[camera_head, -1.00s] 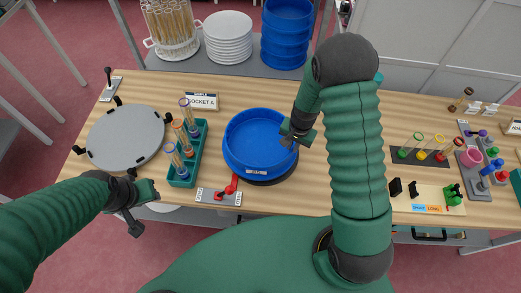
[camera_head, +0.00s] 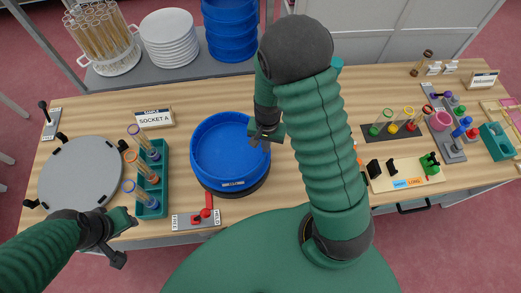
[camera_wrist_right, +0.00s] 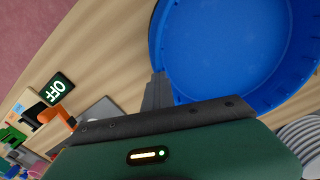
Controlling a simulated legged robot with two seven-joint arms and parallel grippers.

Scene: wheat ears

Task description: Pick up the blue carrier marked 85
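The blue round carrier (camera_head: 228,125) sits on a dark round base on the wooden bench. A small white label (camera_head: 233,183) is on its front rim; its marking is too small to read. My right gripper (camera_head: 266,138) is at the carrier's right rim. In the right wrist view, a dark finger of the right gripper (camera_wrist_right: 158,90) is right by the blue carrier's rim (camera_wrist_right: 165,72); I cannot tell whether it grips it. My left gripper (camera_head: 121,238) is open and empty, near the bench's front edge at the left.
A grey round plate (camera_head: 80,175) and a teal rack (camera_head: 152,195) with tubes are at left. A red lever (camera_head: 205,213) is just in front of the carrier. Blue stacked carriers (camera_head: 230,30) and white plates (camera_head: 170,38) stand on the rear shelf. Tubes and blocks fill the right.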

